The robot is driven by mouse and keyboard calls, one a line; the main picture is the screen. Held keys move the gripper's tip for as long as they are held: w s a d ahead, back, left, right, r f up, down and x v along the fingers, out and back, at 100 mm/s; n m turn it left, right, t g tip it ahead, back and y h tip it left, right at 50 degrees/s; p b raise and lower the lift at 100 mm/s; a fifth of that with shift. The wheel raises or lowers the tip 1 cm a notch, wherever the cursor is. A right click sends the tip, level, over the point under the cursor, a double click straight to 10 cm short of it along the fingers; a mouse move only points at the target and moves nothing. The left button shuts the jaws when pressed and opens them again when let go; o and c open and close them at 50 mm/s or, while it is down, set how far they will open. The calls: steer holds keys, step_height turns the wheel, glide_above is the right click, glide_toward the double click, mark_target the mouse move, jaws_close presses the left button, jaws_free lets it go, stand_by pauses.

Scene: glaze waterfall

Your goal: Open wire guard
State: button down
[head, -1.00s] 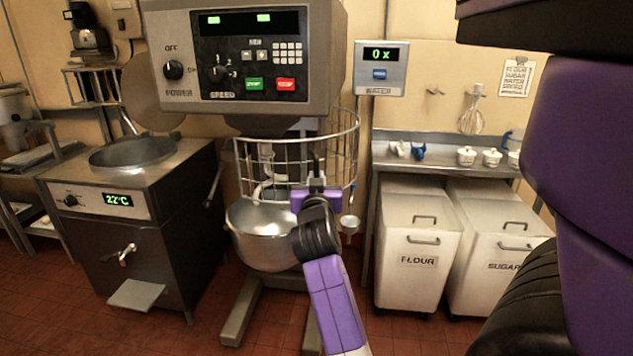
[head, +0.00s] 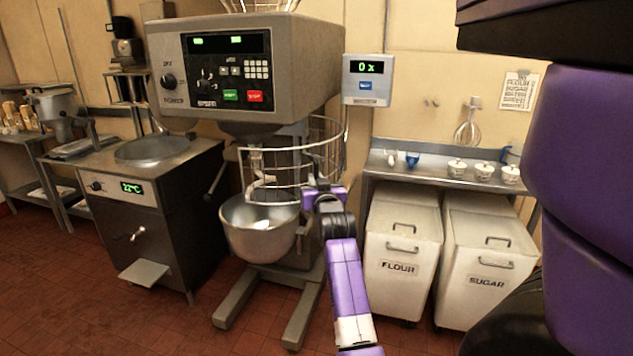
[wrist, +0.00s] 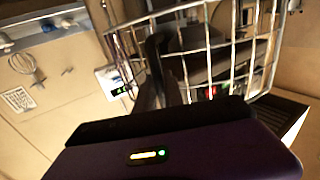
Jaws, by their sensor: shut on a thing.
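The wire guard (head: 322,146) is a round cage of metal bars under the mixer head, above the steel bowl (head: 258,232). My gripper (head: 314,187) is at the guard's lower front right side and is shut on it. The exact grip point is small and partly hidden by my wrist. In the wrist view the guard's bars (wrist: 233,45) fill the upper right, just beyond my dark gripper fingers (wrist: 162,80). The guard's front left looks more open, with fewer upright bars.
The mixer (head: 270,55) has a control panel and a lever at its left. A kettle unit (head: 150,190) stands left. The floor in front is clear.

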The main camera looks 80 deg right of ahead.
steer(key=shift+s, duration=0.1)
stand_by(0.3)
steer(key=c, duration=1.5)
jaws_free()
steer(key=shift+d, duration=0.1)
steer(key=shift+o, duration=0.2)
steer(key=b+v, duration=0.2)
steer(key=v, duration=0.5)
steer(key=shift+a, duration=0.4)
steer(key=shift+s, duration=0.15)
